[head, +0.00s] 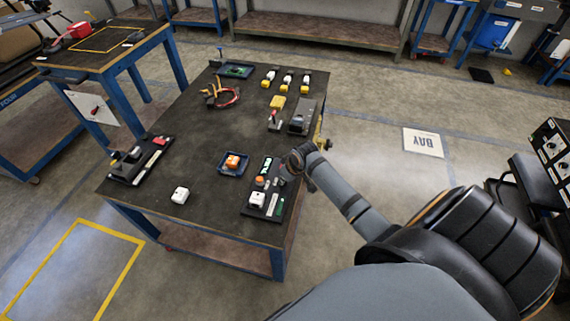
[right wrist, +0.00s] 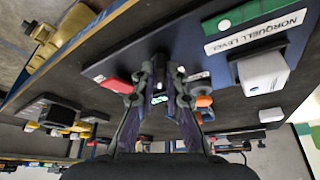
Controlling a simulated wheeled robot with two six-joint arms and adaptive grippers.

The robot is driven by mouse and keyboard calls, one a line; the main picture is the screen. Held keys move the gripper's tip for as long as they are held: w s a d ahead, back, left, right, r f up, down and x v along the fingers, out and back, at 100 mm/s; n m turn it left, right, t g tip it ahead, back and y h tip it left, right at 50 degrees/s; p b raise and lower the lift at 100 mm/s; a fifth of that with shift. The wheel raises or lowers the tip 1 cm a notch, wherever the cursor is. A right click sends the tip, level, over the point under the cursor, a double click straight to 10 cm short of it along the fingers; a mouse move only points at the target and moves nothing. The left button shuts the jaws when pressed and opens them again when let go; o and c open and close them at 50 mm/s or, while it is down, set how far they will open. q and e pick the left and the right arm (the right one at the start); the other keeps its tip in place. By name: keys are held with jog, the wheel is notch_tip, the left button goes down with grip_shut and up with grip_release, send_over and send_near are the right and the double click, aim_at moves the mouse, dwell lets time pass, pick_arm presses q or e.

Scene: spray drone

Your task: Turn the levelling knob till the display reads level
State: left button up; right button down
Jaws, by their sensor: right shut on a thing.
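The dark levelling board (head: 249,211) lies at the table's front right edge. It bears a tall display panel (head: 266,166), an orange button (head: 260,180), a white block (head: 256,198) and a pale label. In the right wrist view the label (right wrist: 256,33) reads NORQUELL LEVEL, beside the white block (right wrist: 262,72). My right gripper (head: 284,172) reaches over the board's right side; its fingers (right wrist: 160,85) are shut on the levelling knob, which they mostly hide. A small green-lit patch shows between the fingers. I cannot read the display. My left gripper is out of view.
An orange part in a blue tray (head: 221,170) and a white cube (head: 180,195) stand left of the board. Behind are a grey device (head: 301,118), a yellow block (head: 277,102), and a red cable (head: 230,98). A brass fitting (head: 320,143) juts from the right edge.

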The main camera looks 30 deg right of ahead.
jog(key=c, duration=1.4)
grip_release()
jog(key=shift+s+r, duration=0.1)
jog(key=shift+r, duration=0.25)
jog(key=v, duration=1.1)
jog(key=shift+s, duration=0.15)
